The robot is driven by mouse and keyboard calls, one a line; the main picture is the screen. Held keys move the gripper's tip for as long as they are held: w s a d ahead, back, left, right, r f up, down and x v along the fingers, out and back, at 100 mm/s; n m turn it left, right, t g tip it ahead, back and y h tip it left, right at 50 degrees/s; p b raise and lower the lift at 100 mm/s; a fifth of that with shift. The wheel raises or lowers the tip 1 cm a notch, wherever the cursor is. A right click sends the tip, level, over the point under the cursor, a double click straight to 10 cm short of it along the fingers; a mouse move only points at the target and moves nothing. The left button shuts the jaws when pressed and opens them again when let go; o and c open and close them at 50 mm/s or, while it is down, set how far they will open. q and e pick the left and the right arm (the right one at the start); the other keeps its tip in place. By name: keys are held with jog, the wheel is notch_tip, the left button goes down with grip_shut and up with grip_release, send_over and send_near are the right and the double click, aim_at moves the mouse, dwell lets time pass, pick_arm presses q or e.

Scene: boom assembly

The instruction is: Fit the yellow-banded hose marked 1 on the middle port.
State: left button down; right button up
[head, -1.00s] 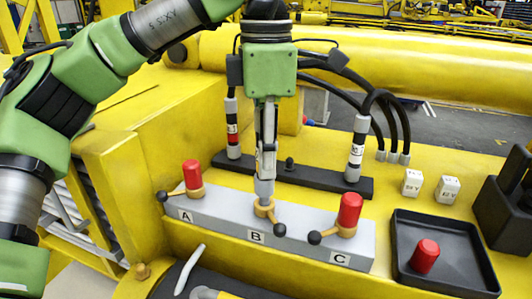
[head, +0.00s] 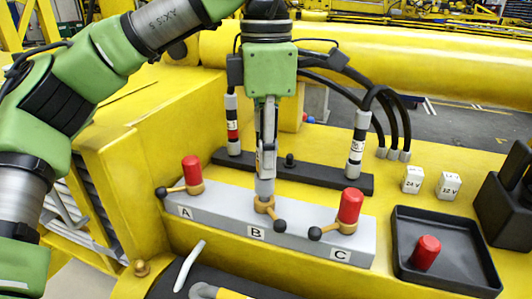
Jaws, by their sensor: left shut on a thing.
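My left gripper (head: 266,160) points straight down over the middle port B (head: 264,205) of the grey block. It is shut on a grey hose end (head: 265,187), which stands upright at the top of the brass port fitting. I cannot tell whether it is fully seated. Its yellow band and number are not visible, hidden by the fingers. The port's black-knobbed lever (head: 279,226) points to the lower right. Ports A and C carry red caps (head: 192,170) (head: 350,206). My right gripper is not in view.
A black rack (head: 325,176) behind the block holds a red-banded hose (head: 232,122) and a black-banded hose (head: 357,145); its middle peg (head: 290,160) is bare. A black tray (head: 445,276) at right holds a red cap (head: 426,252). Two white blocks (head: 412,180) (head: 448,185) stand behind it.

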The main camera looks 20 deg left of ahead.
pick_arm(q)
jog(key=shift+f+b, duration=0.5)
jog(key=shift+f, duration=0.25)
jog(key=c, duration=1.8)
grip_release()
jog(key=shift+r, duration=0.1)
notch_tip(320, 180, up, 12)
